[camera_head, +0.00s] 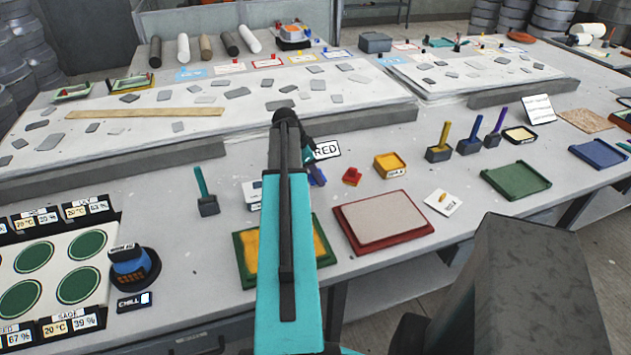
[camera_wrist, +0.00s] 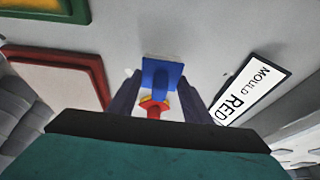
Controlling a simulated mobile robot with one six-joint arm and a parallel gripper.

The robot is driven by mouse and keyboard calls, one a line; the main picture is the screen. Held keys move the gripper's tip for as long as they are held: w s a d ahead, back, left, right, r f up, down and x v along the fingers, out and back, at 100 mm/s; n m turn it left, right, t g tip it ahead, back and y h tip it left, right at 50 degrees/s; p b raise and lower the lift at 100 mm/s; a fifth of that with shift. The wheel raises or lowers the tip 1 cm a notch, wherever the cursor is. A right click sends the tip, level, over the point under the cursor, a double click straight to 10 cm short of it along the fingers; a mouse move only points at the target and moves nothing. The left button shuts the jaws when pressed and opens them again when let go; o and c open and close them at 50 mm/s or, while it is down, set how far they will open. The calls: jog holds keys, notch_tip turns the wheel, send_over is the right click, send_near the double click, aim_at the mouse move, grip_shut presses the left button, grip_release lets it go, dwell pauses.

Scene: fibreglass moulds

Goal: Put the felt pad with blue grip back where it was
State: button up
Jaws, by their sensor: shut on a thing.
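My gripper (camera_wrist: 157,92) is shut on the felt pad with blue grip (camera_wrist: 162,74), which shows between the two dark fingers in the wrist view. A pale edge shows along the blue block's far side. In the head view my gripper (camera_head: 311,158) hangs over the front table, and a bit of the blue pad (camera_head: 317,176) shows just below it, partly hidden by my arm. I cannot tell whether the pad touches the table. A small red piece (camera_head: 352,176) is right of the pad in the head view; red also shows between the fingers in the wrist view.
A "MOULD RED" sign (camera_wrist: 252,88) stands close by. A red-framed mould (camera_head: 415,232) and a green-framed tray (camera_head: 243,274) lie in front. A teal-handled tool (camera_head: 206,192) stands left; yellow (camera_head: 440,142), blue (camera_head: 470,136) and purple (camera_head: 497,126) handled tools stand right. A yellow box (camera_head: 390,165) is near.

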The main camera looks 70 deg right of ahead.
jog(key=shift+f+p, duration=0.6)
jog(key=shift+f, duration=0.95)
jog(key=shift+f, duration=0.1)
jog(key=o, duration=1.1)
jog(key=shift+r, duration=0.2)
jog(key=b+v, duration=0.2)
jog(key=v, duration=0.9)
jog(key=shift+r+b, duration=0.4)
jog(key=shift+a, duration=0.15)
